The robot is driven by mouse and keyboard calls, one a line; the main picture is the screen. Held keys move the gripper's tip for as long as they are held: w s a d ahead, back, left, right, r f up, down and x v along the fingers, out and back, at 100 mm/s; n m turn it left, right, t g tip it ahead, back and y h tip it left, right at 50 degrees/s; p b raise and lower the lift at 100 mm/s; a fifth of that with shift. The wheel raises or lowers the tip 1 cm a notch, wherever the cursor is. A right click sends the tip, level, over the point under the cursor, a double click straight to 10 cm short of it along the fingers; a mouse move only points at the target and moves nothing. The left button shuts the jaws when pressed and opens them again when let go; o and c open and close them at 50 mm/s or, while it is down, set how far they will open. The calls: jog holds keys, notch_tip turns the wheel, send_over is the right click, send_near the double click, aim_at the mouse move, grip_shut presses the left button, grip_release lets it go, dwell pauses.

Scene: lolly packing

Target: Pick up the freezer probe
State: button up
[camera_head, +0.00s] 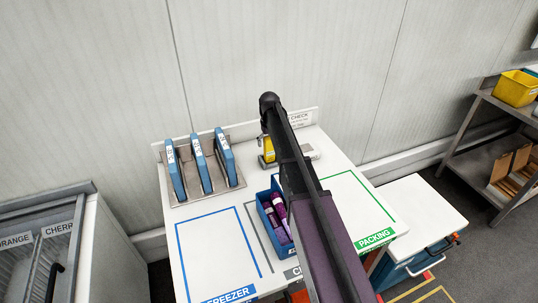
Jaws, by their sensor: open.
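A small yellow device (268,148), which may be the freezer probe, stands at the back of the white table (210,225), near a sign reading CHECK (299,118). My dark arm crosses in front and hides part of it, so its full shape is unclear. My arm reaches over the table from the bottom of the picture to near the back wall. My gripper does not show; it is out of sight behind the arm.
Three upright blue labelled blocks (201,163) stand on a metal rack (232,170). A blue bin (265,215) with purple packs is partly behind my arm. The blue-outlined FREEZER area and visible green-outlined PACKING area are clear. A freezer (85,245) stands left, shelving (470,140) right.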

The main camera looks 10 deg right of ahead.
jog(key=shift+f+b, duration=0.4)
jog(key=shift+f, duration=0.25)
jog(key=c, duration=1.3)
jog(key=shift+r, duration=0.2)
notch_tip(320, 180, up, 4)
jog(key=p, duration=0.4)
jog(key=shift+f, duration=0.2)
jog(key=s+a, duration=0.1)
jog(key=s, duration=0.4)
jog(key=s+a, duration=0.2)
jog(key=s, duration=0.3)
jog(key=s+a+r+p, duration=0.1)
jog(key=s+a, duration=0.1)
jog(key=s, duration=0.3)
jog(key=shift+s, duration=0.1)
